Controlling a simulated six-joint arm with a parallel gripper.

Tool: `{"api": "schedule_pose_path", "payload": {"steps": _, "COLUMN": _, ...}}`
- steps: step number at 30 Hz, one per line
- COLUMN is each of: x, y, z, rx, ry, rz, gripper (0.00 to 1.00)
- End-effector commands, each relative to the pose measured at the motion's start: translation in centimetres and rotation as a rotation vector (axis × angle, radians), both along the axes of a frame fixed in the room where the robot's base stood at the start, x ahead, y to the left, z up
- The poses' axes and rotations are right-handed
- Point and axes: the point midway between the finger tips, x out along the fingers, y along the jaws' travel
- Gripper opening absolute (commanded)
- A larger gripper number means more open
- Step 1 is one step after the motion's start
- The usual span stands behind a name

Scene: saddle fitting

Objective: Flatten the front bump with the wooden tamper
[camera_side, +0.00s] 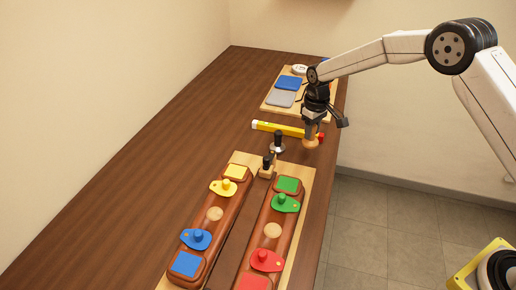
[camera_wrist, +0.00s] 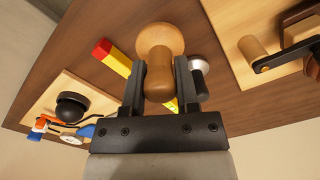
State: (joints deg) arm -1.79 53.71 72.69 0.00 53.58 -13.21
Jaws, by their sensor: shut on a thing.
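My gripper (camera_side: 313,119) is shut on the wooden tamper (camera_side: 311,141), holding it upright over the table beyond the saddle board. In the wrist view, the tamper (camera_wrist: 161,41) is between the two fingers of my gripper (camera_wrist: 162,80), its round tan head beyond the fingertips. The brown saddle (camera_side: 204,238) has two long panels on a pale board in the side view. A round tan bump (camera_side: 215,214) shows on the left panel and another (camera_side: 272,230) on the right panel. I cannot tell which is the front one. The tamper is apart from both.
A yellow bar (camera_side: 277,128) with a red end lies behind the tamper. A black-handled tool (camera_side: 278,142) stands nearby. Coloured knobbed pieces, such as a green one (camera_side: 286,203), sit on the panels. A far board (camera_side: 270,104) holds blue and grey pads. The table's left side is clear.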

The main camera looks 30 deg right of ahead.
Motion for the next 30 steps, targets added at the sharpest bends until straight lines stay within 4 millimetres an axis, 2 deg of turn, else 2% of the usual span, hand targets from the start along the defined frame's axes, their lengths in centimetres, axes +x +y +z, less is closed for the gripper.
{"api": "schedule_pose_path", "payload": {"steps": 10, "x": 0.0, "y": 0.0, "z": 0.2, "rx": 0.001, "ry": -0.002, "rz": 0.000, "gripper": 0.00}}
{"api": "schedule_pose_path", "payload": {"steps": 14, "x": 0.1, "y": 0.0, "z": 1.0, "rx": 0.000, "ry": -0.003, "rz": 0.000, "gripper": 0.00}}
{"api": "schedule_pose_path", "payload": {"steps": 20, "x": 0.1, "y": 0.0, "z": 4.2, "rx": 0.000, "ry": -0.005, "rz": 0.000, "gripper": 0.00}}
{"api": "schedule_pose_path", "payload": {"steps": 30, "x": 0.1, "y": 0.0, "z": 11.3, "rx": 0.000, "ry": -0.005, "rz": 0.000, "gripper": 0.00}}
